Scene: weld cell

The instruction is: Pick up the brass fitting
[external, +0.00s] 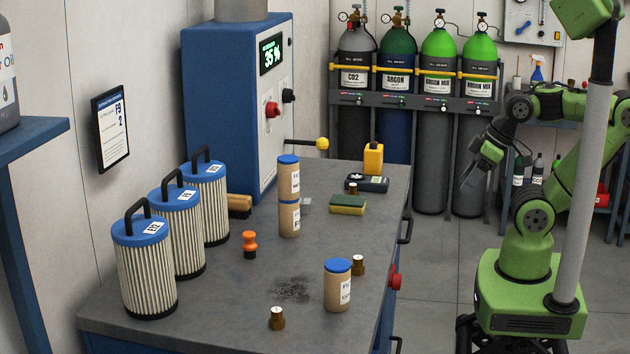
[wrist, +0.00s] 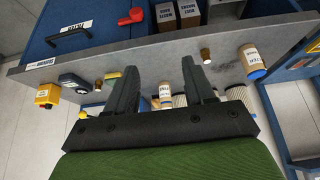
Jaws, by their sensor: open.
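Small brass fittings with dark bases stand on the grey workbench (external: 215,300). One brass fitting (external: 358,265) stands just behind and right of the front blue-lidded canister, and another brass fitting (external: 277,318) is near the front edge. My gripper (external: 480,163) is right of the bench, in the air and apart from everything. In the wrist view my gripper (wrist: 160,80) is open and empty, and a brass fitting (wrist: 207,55) shows beyond the right finger.
A blue-lidded canister (external: 338,286) stands close to one fitting. Another canister pair (external: 289,215), an orange-topped piece (external: 249,245), a sponge (external: 348,205) and tall filters (external: 145,275) occupy the bench. Handles and a red knob (external: 395,280) stick out from its right side.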

